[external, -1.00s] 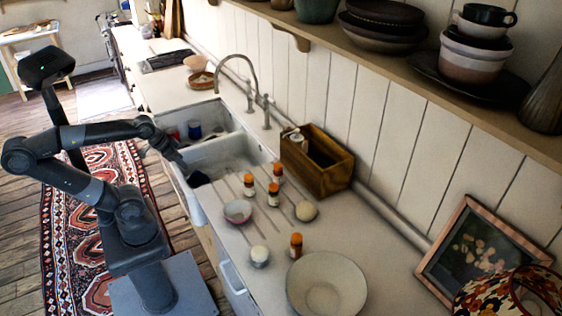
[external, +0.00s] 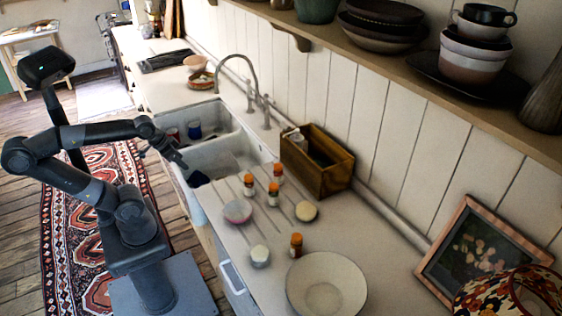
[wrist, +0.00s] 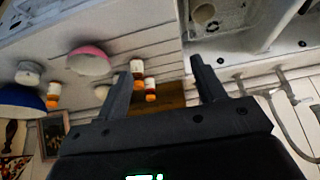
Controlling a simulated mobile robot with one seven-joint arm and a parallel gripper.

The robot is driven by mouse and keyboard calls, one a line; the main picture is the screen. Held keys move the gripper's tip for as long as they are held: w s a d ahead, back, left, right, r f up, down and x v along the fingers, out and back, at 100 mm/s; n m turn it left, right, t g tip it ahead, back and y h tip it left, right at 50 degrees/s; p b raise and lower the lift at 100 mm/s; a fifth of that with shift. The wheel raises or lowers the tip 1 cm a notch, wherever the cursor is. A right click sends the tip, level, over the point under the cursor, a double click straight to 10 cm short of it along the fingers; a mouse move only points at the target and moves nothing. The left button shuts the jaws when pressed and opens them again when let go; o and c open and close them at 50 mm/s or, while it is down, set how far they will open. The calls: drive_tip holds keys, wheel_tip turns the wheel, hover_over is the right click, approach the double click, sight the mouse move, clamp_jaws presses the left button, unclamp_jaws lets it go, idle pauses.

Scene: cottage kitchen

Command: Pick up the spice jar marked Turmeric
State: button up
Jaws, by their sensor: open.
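Several small spice jars with orange caps stand on the counter. Three form a group beside the sink: a left one (external: 249,184), a front one (external: 273,195) and a back one (external: 279,173). Another jar (external: 296,244) stands apart near the large bowl. Their labels are too small to read, so I cannot tell which is Turmeric. My gripper (external: 174,156) is above the sink, open and empty, away from the jars. In the wrist view, two jars (wrist: 137,67) (wrist: 151,89) appear between the open fingers (wrist: 160,75), well beyond them. The left finger may hide another.
A pink-rimmed bowl (external: 237,211), a small pale-topped pot (external: 260,256), a round tan item (external: 306,211) and a large bowl (external: 327,285) stand near the jars. A wooden box (external: 332,176) is by the wall. The sink rim (external: 190,195) and faucet (external: 250,75) are obstacles.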

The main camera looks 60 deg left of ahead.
drive_tip(key=w+d+r+m+h, duration=0.2)
drive_tip(key=w+d+r, duration=0.1)
drive_tip(key=w+d, duration=0.6)
drive_tip(key=m+g, duration=0.2)
drive_tip(key=m, duration=0.4)
approach(297, 244)
wheel_tip(297, 244, down, 2)
drive_tip(key=w+a, duration=0.1)
drive_tip(key=a, duration=0.2)
drive_tip(key=shift+h, duration=0.5)
drive_tip(key=x, duration=1.1)
drive_tip(key=shift+s+d, duration=0.15)
drive_tip(key=shift+c, duration=0.2)
drive_tip(key=c, duration=1.1)
